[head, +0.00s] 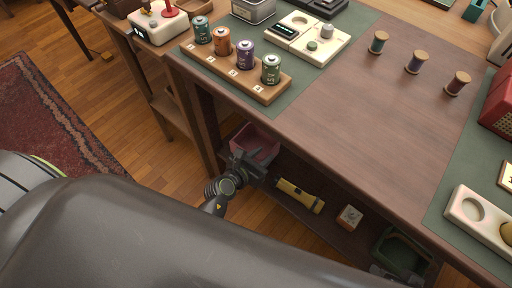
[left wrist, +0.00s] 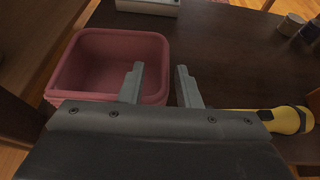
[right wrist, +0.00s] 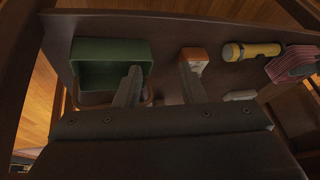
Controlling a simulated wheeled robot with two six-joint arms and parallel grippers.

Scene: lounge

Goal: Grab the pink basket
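The pink basket (head: 262,139) is an open box on the shelf under the desk. It fills the left of the left wrist view (left wrist: 78,70), where it looks empty. My left gripper (head: 258,160) is at the basket's near side; its open fingers (left wrist: 160,72) are at the right wall. One finger overlaps that wall in the picture, and I cannot tell if they touch. My right gripper (right wrist: 160,68) is open and empty, near a green bin (right wrist: 110,55). A pink shape (right wrist: 292,64) at the right edge of the right wrist view looks like the basket.
On the shelf lie a yellow flashlight (head: 300,195), a small orange and white box (head: 349,217) and the green bin (head: 404,250). The desktop (head: 345,120) overhangs the shelf. A rack of batteries (head: 236,75) stands near its left edge.

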